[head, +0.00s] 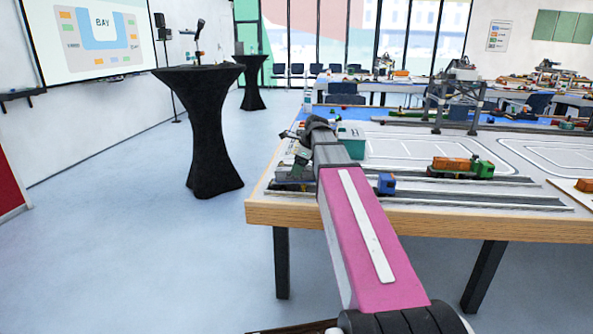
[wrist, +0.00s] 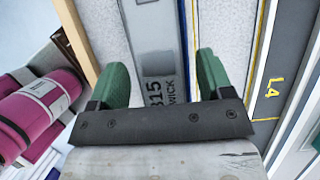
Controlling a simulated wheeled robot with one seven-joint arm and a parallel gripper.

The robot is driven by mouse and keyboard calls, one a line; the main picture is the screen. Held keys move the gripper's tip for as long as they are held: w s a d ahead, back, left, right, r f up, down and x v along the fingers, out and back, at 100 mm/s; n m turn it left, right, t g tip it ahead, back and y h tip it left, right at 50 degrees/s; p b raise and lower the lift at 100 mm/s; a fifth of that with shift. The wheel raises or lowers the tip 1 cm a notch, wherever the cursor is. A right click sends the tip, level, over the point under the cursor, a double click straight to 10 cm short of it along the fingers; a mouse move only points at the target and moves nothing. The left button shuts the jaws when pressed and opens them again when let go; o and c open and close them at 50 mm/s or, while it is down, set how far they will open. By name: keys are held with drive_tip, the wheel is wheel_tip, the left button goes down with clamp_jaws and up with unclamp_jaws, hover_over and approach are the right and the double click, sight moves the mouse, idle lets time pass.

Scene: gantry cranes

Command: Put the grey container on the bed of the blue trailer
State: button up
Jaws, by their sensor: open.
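In the wrist view my gripper (wrist: 160,70) is open, with one green finger on each side of a long grey shape. In the head view my gripper (head: 297,160) is over the table's left end, partly hidden by my arm. A blue cab (head: 386,184), which looks like the blue trailer's truck, stands just right of my arm. Its trailer bed is not clearly visible.
A green truck (head: 484,170) with an orange container (head: 453,164) stands on the lanes to the right. A teal box (head: 351,140) is behind my arm. A gantry crane (head: 455,95) stands farther back. In the wrist view, a yellow-marked L4 lane (wrist: 275,98) lies right.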

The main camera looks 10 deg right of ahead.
drive_tip(key=v, duration=1)
drive_tip(key=shift+r, duration=0.3)
drive_tip(key=shift+d, duration=0.1)
